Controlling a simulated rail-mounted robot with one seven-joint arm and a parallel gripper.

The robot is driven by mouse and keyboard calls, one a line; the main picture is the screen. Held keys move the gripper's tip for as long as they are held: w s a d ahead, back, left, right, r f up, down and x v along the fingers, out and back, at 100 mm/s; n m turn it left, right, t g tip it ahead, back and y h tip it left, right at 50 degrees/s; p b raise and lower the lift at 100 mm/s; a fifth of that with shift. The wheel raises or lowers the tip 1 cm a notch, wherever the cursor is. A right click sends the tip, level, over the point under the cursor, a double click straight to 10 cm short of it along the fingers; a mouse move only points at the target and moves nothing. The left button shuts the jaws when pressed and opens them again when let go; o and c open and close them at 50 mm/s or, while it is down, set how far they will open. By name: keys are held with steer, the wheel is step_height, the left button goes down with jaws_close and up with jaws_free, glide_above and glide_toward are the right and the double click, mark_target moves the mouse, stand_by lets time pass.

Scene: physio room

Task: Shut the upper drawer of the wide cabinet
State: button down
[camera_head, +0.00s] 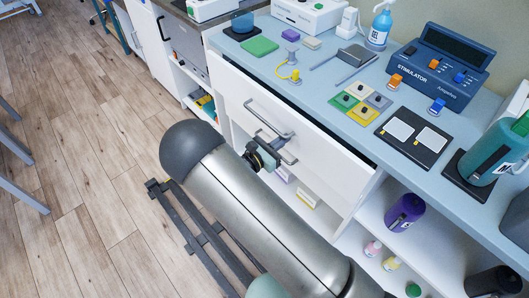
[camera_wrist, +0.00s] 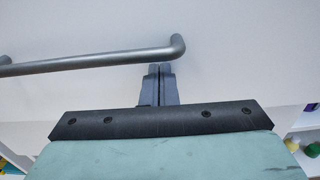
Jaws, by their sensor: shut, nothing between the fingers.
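The wide cabinet (camera_head: 350,222) stands under a pale blue worktop. Its white upper drawer (camera_head: 325,142) is pulled out a little, with a dark gap showing between its front and the worktop edge. A grey bar handle (camera_head: 268,118) is on the drawer front; in the wrist view the handle (camera_wrist: 90,60) crosses the upper left of the white front (camera_wrist: 235,70). My gripper (camera_head: 264,154) is in front of the drawer, below the handle. In the wrist view my gripper's fingers (camera_wrist: 160,70) are together and empty, pointing at the front just under the handle's right end. Contact cannot be told.
The worktop holds a stimulator (camera_head: 440,65), coloured pads (camera_head: 360,103), a black tray (camera_head: 413,138) and a teal bottle (camera_head: 485,150). Open shelves below hold a purple bottle (camera_head: 405,212) and small bottles. The wooden floor (camera_head: 80,130) at left is largely clear.

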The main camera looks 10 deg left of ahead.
steer(key=x, duration=0.4)
steer(key=shift+w+d, duration=0.1)
steer(key=shift+w+d+r, duration=0.1)
steer(key=shift+w+d, duration=0.1)
steer(key=shift+r, duration=0.1)
steer(key=shift+s+a, duration=0.35)
steer(key=v, duration=1.3)
steer(key=shift+s+a+f, duration=0.2)
steer(key=shift+s, duration=0.1)
